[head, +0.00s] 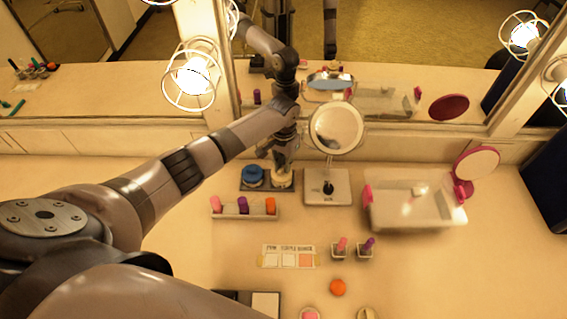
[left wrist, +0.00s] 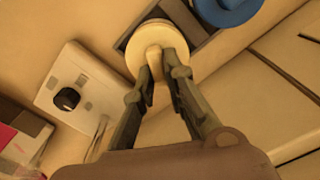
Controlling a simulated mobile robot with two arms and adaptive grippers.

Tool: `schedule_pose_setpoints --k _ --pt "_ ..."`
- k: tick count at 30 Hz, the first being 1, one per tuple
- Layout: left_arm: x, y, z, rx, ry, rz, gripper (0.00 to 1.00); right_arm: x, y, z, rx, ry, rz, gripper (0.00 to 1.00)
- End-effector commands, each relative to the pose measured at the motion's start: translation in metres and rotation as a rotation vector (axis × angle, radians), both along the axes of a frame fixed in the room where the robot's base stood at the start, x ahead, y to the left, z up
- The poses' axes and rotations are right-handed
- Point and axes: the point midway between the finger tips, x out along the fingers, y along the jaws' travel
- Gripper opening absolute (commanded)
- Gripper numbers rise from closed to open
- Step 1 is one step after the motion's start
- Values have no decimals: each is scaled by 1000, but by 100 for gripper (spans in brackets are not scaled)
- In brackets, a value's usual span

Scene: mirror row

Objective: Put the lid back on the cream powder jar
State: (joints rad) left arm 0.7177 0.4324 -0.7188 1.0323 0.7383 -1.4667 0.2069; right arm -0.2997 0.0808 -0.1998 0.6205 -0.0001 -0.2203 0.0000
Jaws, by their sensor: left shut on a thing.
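My left gripper (head: 282,158) reaches down at the back of the counter. Its fingers are shut on the knob of a round cream lid (left wrist: 140,48), seen in the left wrist view. In the head view the cream lid (head: 281,181) shows under the gripper, over the right end of a dark tray (head: 263,190). What is directly under the lid is hidden, so I cannot tell whether it rests on a jar. A blue round lidded thing (head: 252,175) is beside it. A round cream thing (head: 367,313) is cut off at the bottom edge. My right gripper is not in view.
A round mirror on a white base (head: 327,197) stands close to the right. A lipstick holder (head: 232,213) is in front of the tray. A white bin (head: 412,213) is farther right. An orange thing (head: 338,288) lies in front. The wall mirror is behind.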

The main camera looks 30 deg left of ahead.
Motion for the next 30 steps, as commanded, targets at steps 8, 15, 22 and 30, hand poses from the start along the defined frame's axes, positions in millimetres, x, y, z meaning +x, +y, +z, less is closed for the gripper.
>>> schedule_pose_setpoints --k 8,15,22,30 --pt "0 0 -1 0 0 0 0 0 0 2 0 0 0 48" --pt "0 0 -1 0 0 0 0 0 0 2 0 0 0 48" --pt "0 0 -1 0 1 1 0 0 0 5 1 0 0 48" --pt "0 1 -2 0 1 0 0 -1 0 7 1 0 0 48"
